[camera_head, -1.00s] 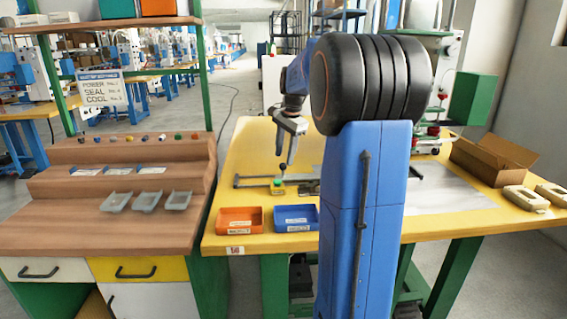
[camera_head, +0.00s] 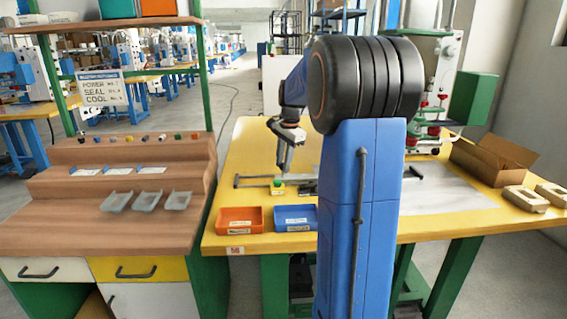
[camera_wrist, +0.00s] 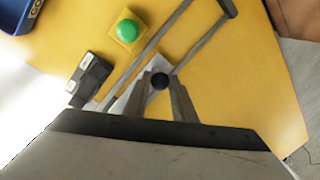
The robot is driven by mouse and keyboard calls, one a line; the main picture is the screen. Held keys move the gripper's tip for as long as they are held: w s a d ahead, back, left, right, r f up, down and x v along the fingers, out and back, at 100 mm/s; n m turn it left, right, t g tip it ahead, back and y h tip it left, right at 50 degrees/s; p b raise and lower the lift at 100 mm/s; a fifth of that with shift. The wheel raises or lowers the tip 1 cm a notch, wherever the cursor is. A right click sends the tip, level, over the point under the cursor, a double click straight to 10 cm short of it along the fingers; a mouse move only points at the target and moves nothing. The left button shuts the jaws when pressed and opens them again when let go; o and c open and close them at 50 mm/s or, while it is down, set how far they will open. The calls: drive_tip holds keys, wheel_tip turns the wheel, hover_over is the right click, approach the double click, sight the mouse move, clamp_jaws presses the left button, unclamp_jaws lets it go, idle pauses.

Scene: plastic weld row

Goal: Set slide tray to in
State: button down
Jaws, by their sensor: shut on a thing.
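The slide tray shows in the wrist view as a pale plate (camera_wrist: 126,99) between two grey rails (camera_wrist: 150,45), with a round black knob (camera_wrist: 159,81). My gripper (camera_wrist: 161,84) has its two fingers on either side of the knob and is shut on it. In the head view my gripper (camera_head: 284,170) points down at the yellow table, at the left part of the rail assembly (camera_head: 250,179). My arm hides the middle of this assembly, and the tray itself cannot be made out there.
A green button on a yellow box (camera_head: 277,187) stands close to my gripper. A dark block (camera_wrist: 90,78) lies beside the rails. Orange (camera_head: 240,220) and blue (camera_head: 296,218) bins sit at the table's front edge. An open cardboard box (camera_head: 492,160) is on the right.

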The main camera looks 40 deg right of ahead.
drive_tip(key=s+d, duration=0.3)
drive_tip(key=d, duration=0.1)
drive_tip(key=s+d, duration=0.3)
drive_tip(key=d, duration=0.2)
drive_tip(key=s+d, duration=0.3)
drive_tip(key=d, duration=0.2)
drive_tip(key=shift+s+d, duration=0.15)
drive_tip(key=shift+s, duration=0.2)
drive_tip(key=c, duration=1.5)
unclamp_jaws()
drive_tip(key=shift+s+d, duration=0.1)
drive_tip(key=shift+d, duration=0.05)
drive_tip(key=shift+r, duration=0.15)
drive_tip(key=s+r, duration=0.1)
drive_tip(key=r, duration=0.4)
drive_tip(key=s+r, duration=0.1)
drive_tip(key=r, duration=0.5)
drive_tip(key=s+r, duration=0.1)
drive_tip(key=r, duration=0.4)
drive_tip(key=shift+s+r, duration=0.15)
drive_tip(key=shift+r, duration=0.25)
